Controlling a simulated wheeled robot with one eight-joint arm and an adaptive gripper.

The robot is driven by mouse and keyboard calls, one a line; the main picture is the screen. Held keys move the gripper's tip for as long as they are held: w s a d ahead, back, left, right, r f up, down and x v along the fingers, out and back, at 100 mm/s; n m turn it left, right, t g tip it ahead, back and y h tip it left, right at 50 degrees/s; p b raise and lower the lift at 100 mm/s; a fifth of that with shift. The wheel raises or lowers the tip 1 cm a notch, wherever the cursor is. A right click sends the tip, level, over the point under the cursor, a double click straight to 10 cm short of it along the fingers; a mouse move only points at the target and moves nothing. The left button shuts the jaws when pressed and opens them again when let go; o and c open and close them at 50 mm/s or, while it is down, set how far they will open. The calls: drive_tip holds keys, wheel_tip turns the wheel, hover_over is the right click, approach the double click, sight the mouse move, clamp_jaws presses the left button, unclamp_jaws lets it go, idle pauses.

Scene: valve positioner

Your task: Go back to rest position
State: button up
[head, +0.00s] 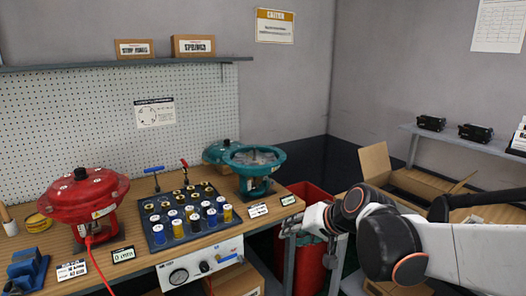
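My arm reaches in from the right edge, folded at its dark joints. My gripper (306,238) is at the left end of it, in front of the red bin and just right of the workbench (262,222). It is small and partly covered by my own arm, so I cannot tell whether its fingers are open or shut. I see nothing clearly held in it. The gripper looks close to the bench's right end in the picture; the gap in depth is unclear.
The bench holds a red actuator (84,203), a dark tray (186,214) of coloured cylinders and a teal actuator (254,168). A red bin (305,193) stands beside it. An open cardboard box (405,180) and a shelf (470,144) are at right.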

drive_tip(key=s+d+h, duration=0.1)
drive_tip(key=s+d, duration=0.2)
drive_tip(key=s, duration=0.4)
drive_tip(key=s+d+f+n+h, duration=0.1)
drive_tip(key=s+d, duration=0.3)
drive_tip(key=s, duration=0.4)
drive_tip(key=s+d+h, duration=0.3)
drive_tip(key=s+d, duration=0.1)
drive_tip(key=s, duration=0.3)
drive_tip(key=shift+s+d+f+n+g, duration=0.2)
drive_tip(key=shift+f+n+g, duration=0.1)
drive_tip(key=shift+f+n, duration=0.1)
idle(0.5)
